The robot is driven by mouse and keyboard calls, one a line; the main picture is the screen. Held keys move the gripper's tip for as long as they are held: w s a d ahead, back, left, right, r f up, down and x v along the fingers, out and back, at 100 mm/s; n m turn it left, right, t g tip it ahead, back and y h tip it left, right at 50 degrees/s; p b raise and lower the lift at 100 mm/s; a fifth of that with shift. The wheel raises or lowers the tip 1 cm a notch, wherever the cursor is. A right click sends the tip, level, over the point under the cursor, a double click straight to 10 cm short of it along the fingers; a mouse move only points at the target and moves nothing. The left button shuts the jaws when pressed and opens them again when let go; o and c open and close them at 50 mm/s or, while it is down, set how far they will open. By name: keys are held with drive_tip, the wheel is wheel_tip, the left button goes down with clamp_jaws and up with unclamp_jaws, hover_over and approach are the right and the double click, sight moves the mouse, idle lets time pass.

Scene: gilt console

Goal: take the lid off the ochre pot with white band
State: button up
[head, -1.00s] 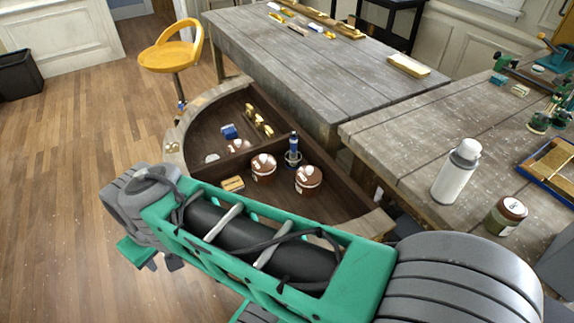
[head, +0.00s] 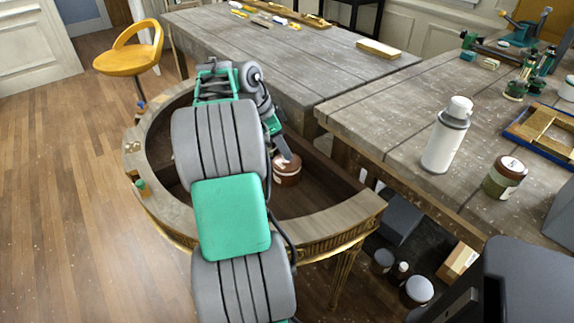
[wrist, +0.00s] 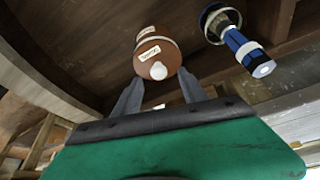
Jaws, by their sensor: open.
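An ochre-brown pot with a white band (wrist: 143,38) stands in the curved console's dark well. In the wrist view, its lid (wrist: 150,68) has a pale label and a white knob (wrist: 158,71) facing the camera. One brown pot (head: 287,172) shows beside my gripper in the head view, partly covered by it. My gripper (head: 284,157) is down over the well. In the wrist view, the open fingers of my gripper (wrist: 160,85) are on either side of the knob's line, with nothing between them. Whether they touch the lid cannot be told.
A blue and black cylinder with a white end (wrist: 243,50) stands near the pot. The console's rim (head: 330,218) curves around the well. Grey tables adjoin it, with a white bottle (head: 446,138) and a lidded jar (head: 504,178) at right. My arm hides much of the well.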

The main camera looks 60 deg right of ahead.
drive_tip(key=x, duration=0.3)
drive_tip(key=shift+s+f, duration=0.1)
clamp_jaws()
idle(0.4)
